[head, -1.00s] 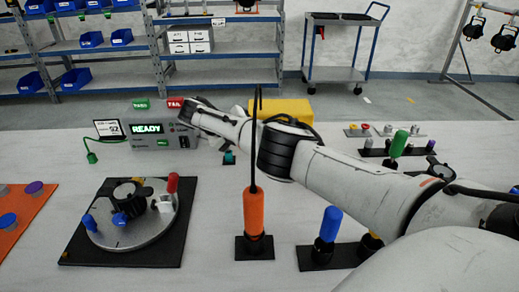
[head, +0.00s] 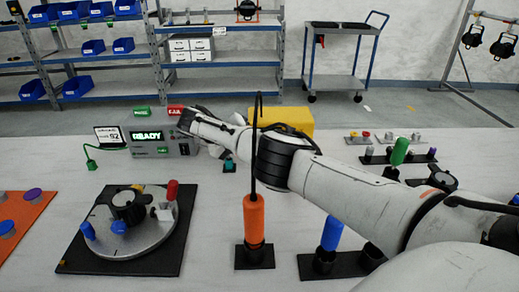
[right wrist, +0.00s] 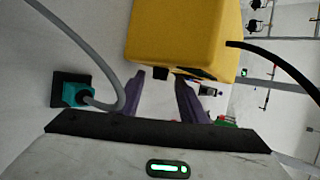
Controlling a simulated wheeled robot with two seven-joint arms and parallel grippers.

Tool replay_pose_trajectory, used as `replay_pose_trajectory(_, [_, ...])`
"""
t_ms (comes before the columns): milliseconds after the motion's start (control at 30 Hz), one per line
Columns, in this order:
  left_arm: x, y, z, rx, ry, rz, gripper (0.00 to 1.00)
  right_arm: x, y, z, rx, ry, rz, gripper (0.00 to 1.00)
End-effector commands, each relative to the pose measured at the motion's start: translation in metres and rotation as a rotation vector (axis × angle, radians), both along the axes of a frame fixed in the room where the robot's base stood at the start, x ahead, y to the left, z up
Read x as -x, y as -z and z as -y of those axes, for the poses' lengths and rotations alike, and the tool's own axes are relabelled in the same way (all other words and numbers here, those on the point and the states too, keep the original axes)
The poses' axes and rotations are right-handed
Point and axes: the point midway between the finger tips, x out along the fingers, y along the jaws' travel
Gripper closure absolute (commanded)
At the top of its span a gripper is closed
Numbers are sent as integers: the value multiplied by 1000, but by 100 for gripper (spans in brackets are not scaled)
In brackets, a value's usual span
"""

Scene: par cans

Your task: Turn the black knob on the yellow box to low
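The yellow box (head: 292,116) stands at the back of the white table, partly behind my right arm in the head view. In the right wrist view the yellow box (right wrist: 180,35) fills the top middle, close beyond the fingers. A dark part (right wrist: 195,73) shows on its lower edge; I cannot tell whether it is the black knob. My right gripper (right wrist: 160,80) has its two purple fingers apart with nothing visible between them, short of the box. In the head view its fingers are hidden behind the wrist. My left gripper is not in view.
A grey READY unit (head: 160,142) stands left of my right wrist. A teal plug (right wrist: 75,94) with a grey cable lies left of the fingers. An orange handle (head: 253,218), a blue handle (head: 331,233) and a round fixture (head: 140,228) stand nearer on the table.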

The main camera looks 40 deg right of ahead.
Motion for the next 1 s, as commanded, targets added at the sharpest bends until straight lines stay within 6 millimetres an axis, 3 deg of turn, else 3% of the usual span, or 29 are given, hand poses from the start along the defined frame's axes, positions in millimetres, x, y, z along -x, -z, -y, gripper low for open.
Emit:
replay_pose_trajectory(533, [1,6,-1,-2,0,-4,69,-16,-55,-70,0,-2,3,62])
replay_pose_trajectory(1000, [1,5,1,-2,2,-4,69,-17,-63,-78,0,-1,1,62])
